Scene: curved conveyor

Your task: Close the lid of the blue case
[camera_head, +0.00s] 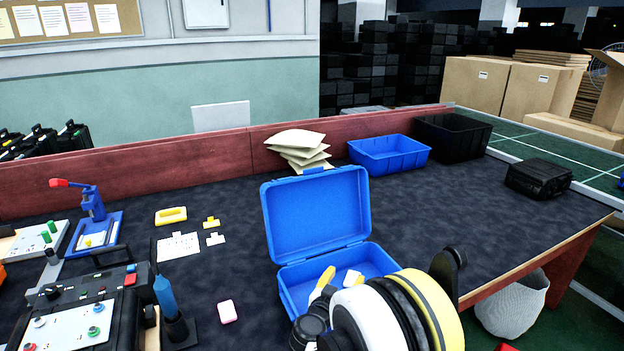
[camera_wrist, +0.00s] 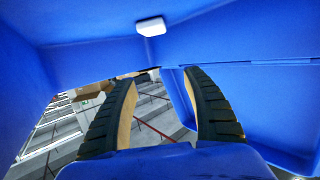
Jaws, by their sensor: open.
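The blue case (camera_head: 288,292) stands on the dark table, its lid (camera_head: 316,212) raised upright at the back. Inside it lie a yellow-handled item (camera_head: 322,282) and a small white block (camera_head: 352,278). My arm covers the case's front right part in the head view. In the wrist view my gripper (camera_wrist: 160,78) has its two dark, ridged fingers apart with nothing between them. Blue surfaces (camera_wrist: 90,45) surround the fingers closely, and a white block (camera_wrist: 151,27) shows beyond them. I cannot tell whether a finger touches the blue surface.
A blue bin (camera_head: 388,167), a black crate (camera_head: 487,140) and a black case (camera_head: 538,190) stand behind and to the right. Stacked pale packets (camera_head: 298,160) lie behind the lid. Tools and fixtures fill the left. The table right of the case is clear.

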